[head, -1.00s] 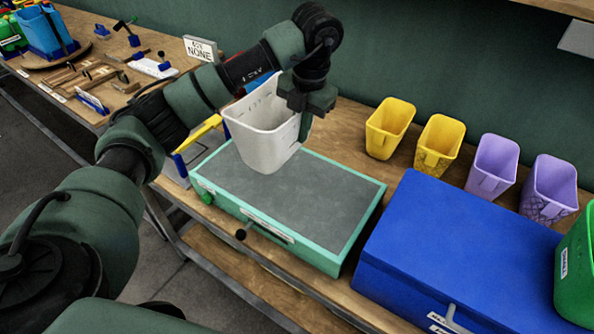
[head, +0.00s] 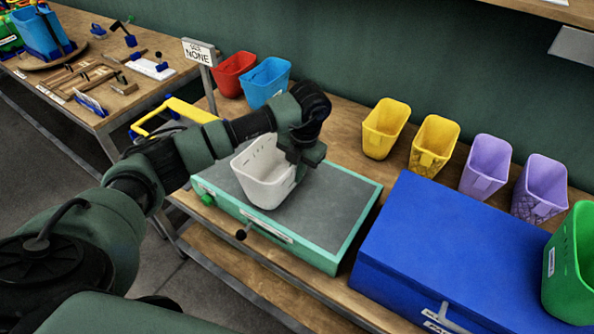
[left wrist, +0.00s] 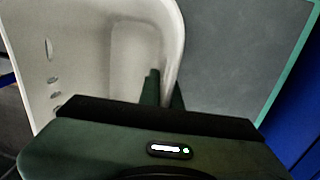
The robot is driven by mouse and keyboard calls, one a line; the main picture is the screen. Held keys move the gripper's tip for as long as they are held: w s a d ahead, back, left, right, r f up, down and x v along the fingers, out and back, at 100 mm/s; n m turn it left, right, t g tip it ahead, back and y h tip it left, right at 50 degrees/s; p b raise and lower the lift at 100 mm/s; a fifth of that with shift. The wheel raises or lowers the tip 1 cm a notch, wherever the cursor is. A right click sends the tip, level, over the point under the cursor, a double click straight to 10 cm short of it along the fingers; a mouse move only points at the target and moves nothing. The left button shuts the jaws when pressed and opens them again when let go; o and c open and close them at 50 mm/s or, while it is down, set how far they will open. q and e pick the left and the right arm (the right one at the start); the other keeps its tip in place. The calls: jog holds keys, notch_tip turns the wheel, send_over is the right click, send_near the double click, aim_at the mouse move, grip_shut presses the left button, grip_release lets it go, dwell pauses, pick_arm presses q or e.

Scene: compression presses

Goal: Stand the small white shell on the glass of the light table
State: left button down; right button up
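The small white shell (head: 262,176) is an open-topped tapered bin, standing nearly upright over the left part of the light table. The light table is a mint-green box with a dark grey glass top (head: 325,205). My left gripper (head: 299,172) is at the shell's right wall. In the left wrist view, the gripper's fingers (left wrist: 163,90) straddle the rim of the shell (left wrist: 115,50), one inside and one outside. The shell's base appears at or just above the glass; I cannot tell whether it touches. My right gripper is not in view.
A blue box (head: 440,245) stands to the right, with a green bin (head: 572,265) on it. Yellow bins (head: 385,128), lilac bins (head: 485,165), a red bin (head: 233,75) and a blue bin (head: 265,82) line the back. The right part of the glass is clear.

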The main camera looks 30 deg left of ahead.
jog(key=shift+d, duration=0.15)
pick_arm(q)
jog(key=shift+f, duration=0.1)
jog(key=c, duration=1.6)
grip_release()
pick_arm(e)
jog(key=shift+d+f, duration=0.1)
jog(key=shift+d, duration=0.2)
pick_arm(q)
jog(key=shift+r, duration=0.2)
jog(key=shift+w+r, duration=0.1)
jog(key=shift+r, duration=0.25)
jog(key=shift+d+r+b, duration=0.25)
jog(key=shift+r+b, duration=0.3)
jog(key=shift+r, duration=1.3)
jog(key=shift+d+r+b, duration=0.25)
jog(key=shift+r+b, duration=0.35)
jog(key=shift+r, duration=1.3)
jog(key=shift+d+r+b, duration=0.25)
jog(key=shift+r+b, duration=0.3)
jog(key=shift+r, duration=1.3)
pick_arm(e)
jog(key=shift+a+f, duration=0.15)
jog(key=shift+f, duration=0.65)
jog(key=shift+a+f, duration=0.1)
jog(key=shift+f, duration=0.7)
